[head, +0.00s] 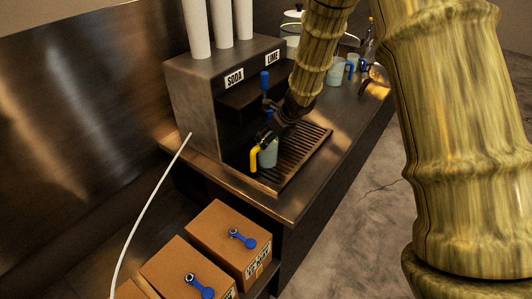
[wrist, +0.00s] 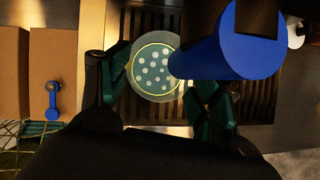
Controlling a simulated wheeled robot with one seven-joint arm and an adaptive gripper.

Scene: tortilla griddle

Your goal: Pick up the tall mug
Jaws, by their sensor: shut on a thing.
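The tall mug (head: 269,154) is pale teal with a yellow handle and stands upright on the slatted drip tray (head: 295,158) under the dispenser. In the wrist view I look down into the mug (wrist: 153,68), which has a yellow rim and pale dots inside. My gripper (head: 268,137) is shut on it near its top, with a dark green finger on each side in the wrist view (wrist: 165,82). Part of the mug is hidden by the gripper. I cannot tell whether its base touches the tray.
The soda and lime dispenser (head: 220,85) stands close behind. Its blue lever (head: 265,82) rises near my gripper and also looms right of the mug in the wrist view (wrist: 225,52). Other cups (head: 335,72) stand farther along the counter. Cardboard boxes (head: 230,235) sit below.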

